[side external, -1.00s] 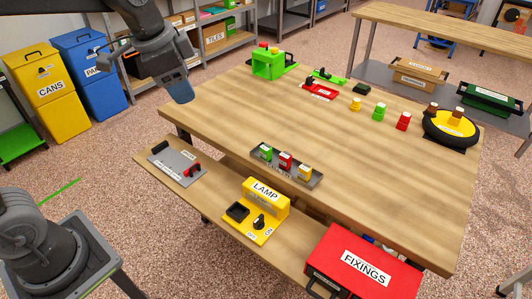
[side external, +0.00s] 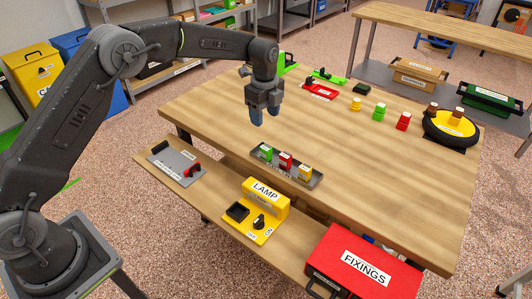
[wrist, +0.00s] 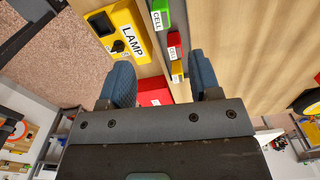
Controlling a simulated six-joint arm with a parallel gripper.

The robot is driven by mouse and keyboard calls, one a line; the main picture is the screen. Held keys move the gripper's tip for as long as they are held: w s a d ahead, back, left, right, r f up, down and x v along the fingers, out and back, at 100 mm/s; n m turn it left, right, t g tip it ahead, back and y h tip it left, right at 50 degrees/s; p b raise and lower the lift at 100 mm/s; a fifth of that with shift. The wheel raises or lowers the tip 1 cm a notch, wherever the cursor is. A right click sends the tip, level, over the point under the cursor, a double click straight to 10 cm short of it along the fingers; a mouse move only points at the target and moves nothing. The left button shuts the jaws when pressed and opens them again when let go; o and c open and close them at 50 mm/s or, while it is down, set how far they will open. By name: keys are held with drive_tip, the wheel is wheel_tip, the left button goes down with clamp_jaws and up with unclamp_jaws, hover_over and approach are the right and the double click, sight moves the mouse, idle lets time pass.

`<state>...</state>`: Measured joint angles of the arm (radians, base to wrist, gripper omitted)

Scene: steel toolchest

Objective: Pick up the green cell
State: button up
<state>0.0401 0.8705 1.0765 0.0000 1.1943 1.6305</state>
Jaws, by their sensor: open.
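The green cell (side external: 265,153) stands at the left end of a grey tray (side external: 317,182) near the front edge of the wooden table. In the same tray are a red cell (side external: 285,161) and a yellow cell (side external: 305,173). My gripper (side external: 265,117) points down with its blue fingers apart and empty, above the table and apart from the tray. In the wrist view, the green cell (wrist: 160,14) lies at the top, ahead of my fingers. The red cell (wrist: 173,46) and yellow cell (wrist: 177,72) are nearer the fingers.
The yellow lamp box (side external: 266,196) and red fixings box (side external: 363,262) stand on the lower front shelf. A grey panel with a red part (side external: 192,168) lies to their left. Small coloured stacks (side external: 380,111) and a round yellow-topped item (side external: 455,126) stand farther right. The table's middle is clear.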

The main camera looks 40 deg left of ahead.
sight(266, 147)
wheel_tip(266, 147, down, 12)
drive_tip(key=shift+w+d+f, duration=0.1)
drive_tip(key=shift+d+f, duration=0.05)
drive_tip(key=c, duration=1)
idle(0.3)
